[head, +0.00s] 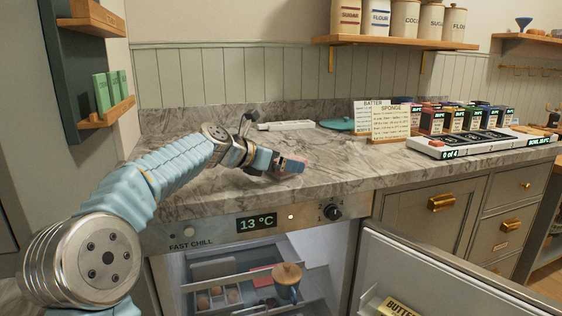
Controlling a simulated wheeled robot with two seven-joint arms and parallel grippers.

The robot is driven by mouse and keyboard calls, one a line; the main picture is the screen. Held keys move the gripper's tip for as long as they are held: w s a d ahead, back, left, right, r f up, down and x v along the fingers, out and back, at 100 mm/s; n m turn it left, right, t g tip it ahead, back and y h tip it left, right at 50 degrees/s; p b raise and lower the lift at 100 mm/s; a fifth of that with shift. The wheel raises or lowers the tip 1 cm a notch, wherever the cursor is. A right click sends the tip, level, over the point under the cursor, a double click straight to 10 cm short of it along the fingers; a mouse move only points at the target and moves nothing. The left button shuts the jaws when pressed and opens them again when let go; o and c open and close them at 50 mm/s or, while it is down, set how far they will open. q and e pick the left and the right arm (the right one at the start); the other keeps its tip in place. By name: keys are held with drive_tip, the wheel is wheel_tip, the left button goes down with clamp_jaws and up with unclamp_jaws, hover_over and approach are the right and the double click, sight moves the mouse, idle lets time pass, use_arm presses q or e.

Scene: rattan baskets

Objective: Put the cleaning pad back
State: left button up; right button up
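My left arm reaches in from the left over the marble counter. Its gripper (282,163) is low over the counter, near the front edge. A small pink and blue-grey piece (291,166) shows at the gripper's tip; I cannot tell whether it is the cleaning pad or part of the gripper. The fingers are too small and partly hidden to tell whether they are open or shut. No other thing is clearly a cleaning pad. My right gripper is not in view.
A white tray (286,125), a teal lid (338,125), recipe cards (390,123) and a display rack (480,142) stand at the back and right. Below, the chiller is open with its door (430,270) swung out right. The counter's middle is clear.

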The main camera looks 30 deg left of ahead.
use_arm(q)
drive_tip(key=shift+r, duration=0.15)
drive_tip(key=shift+s+a, duration=0.15)
drive_tip(key=shift+s, duration=0.15)
drive_tip(key=b+v, duration=0.1)
drive_tip(key=v, duration=1)
drive_tip(key=shift+s+r, duration=0.15)
drive_tip(key=shift+r, duration=0.05)
idle(0.7)
